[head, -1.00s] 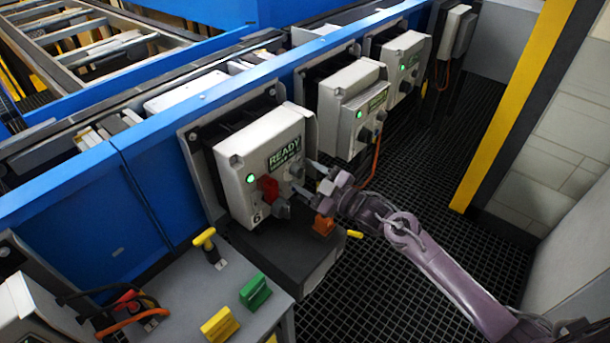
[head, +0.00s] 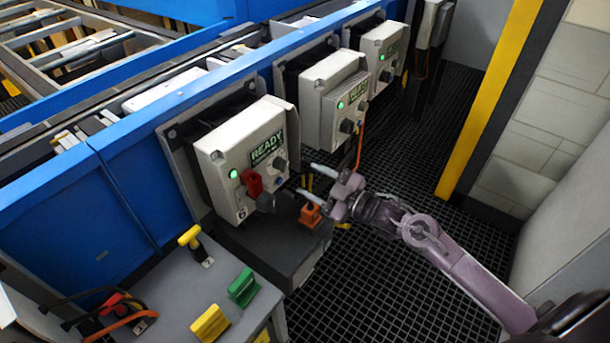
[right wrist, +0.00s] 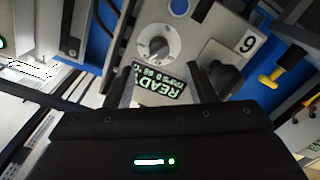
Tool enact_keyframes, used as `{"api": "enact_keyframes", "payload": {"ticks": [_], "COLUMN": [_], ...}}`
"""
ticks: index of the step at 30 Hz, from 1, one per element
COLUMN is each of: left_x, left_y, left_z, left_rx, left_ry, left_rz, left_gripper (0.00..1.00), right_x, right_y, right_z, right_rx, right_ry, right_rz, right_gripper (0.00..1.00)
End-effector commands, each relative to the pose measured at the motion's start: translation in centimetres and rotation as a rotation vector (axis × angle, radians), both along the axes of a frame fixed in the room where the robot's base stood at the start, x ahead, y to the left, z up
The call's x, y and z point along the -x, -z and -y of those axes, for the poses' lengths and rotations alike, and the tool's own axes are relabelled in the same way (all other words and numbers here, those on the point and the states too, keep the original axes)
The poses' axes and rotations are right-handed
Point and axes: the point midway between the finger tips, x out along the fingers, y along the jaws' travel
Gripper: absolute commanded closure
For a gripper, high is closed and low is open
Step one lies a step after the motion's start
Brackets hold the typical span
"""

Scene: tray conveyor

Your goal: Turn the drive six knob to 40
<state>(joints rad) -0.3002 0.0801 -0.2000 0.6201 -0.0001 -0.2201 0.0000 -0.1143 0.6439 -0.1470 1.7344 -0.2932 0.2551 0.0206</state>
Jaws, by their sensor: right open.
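The drive six box (head: 240,155) is white, with a "6" label (head: 242,213), a green light and a lit READY display (head: 267,148). Its grey round knob (head: 280,163) is right of the display's lower edge. In the right wrist view the knob (right wrist: 155,45) sits on a pale scale dial, above the upside-down display (right wrist: 160,84). My right gripper (head: 316,184) is open and empty, in front of the box and apart from the knob. My left gripper is not in view.
An orange piece (head: 310,215) is under my right gripper. Other drive boxes (head: 330,100) line the blue rail. A grey bench (head: 170,290) is at lower left.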

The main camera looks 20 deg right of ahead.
Motion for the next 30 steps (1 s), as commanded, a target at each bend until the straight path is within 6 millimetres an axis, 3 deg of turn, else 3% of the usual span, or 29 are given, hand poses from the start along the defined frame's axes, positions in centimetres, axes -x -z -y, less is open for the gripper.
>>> {"api": "enact_keyframes", "payload": {"ticks": [7, 15, 23, 30], "left_x": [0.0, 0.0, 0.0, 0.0], "left_y": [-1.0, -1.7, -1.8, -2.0], "left_z": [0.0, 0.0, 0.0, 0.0], "left_rx": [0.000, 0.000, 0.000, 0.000], "left_ry": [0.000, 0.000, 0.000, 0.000], "left_rz": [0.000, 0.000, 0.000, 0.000], "left_gripper": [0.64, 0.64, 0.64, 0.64], "right_x": [-1.3, -1.5, -1.6, -4.1], "right_y": [-1.4, -2.5, -2.6, -1.7], "right_z": [0.3, 0.9, 0.7, -1.7], "right_rx": [-0.380, -0.771, -0.890, -0.891], "right_ry": [-0.038, 0.000, 0.031, 0.030], "right_rz": [-0.409, -0.881, -1.029, -1.028], "right_gripper": [0.50, 0.50, 0.50, 0.50]}}
